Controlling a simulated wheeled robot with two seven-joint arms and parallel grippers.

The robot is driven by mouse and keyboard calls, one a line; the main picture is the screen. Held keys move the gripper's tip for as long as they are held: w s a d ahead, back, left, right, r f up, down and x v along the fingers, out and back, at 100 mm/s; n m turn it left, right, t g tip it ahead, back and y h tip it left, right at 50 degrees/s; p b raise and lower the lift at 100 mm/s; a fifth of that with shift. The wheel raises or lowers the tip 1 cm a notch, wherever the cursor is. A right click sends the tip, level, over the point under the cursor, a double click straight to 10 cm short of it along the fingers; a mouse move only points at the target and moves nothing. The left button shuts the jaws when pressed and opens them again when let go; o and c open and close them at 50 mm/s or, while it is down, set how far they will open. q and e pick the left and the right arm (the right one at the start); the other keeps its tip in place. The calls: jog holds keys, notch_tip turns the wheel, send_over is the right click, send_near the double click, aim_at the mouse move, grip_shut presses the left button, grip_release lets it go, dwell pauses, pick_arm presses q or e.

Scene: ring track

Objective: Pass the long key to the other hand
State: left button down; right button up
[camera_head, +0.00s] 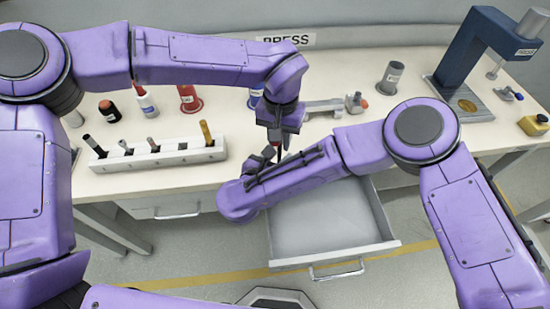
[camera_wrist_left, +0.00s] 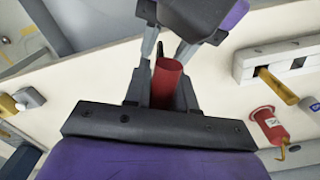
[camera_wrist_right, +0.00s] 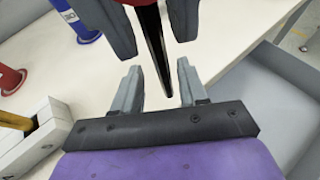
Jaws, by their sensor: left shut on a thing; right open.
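The long key has a red handle (camera_wrist_left: 167,85) and a thin black shaft (camera_wrist_right: 155,50). My left gripper (camera_head: 275,143) is shut on it over the bench's front edge; in the left wrist view the red handle lies between its fingers. My right gripper (camera_wrist_right: 159,74) is open below the left one. In the right wrist view the shaft's lower end comes down between its spread fingers, and I see no clear contact. In the head view my right forearm and wrist largely hide the right gripper and the shaft.
A white rack (camera_head: 185,157) with several tools stands on the bench (camera_head: 345,145) left of my grippers. An open, empty-looking drawer (camera_head: 325,225) lies below. Several coloured stands line the back, with a blue press (camera_head: 460,50) at the right and a grey cup (camera_head: 390,78) between.

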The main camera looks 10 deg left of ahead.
grip_shut()
pick_arm(q)
jog(key=c, duration=0.8)
grip_release()
jog(key=shift+c, duration=0.2)
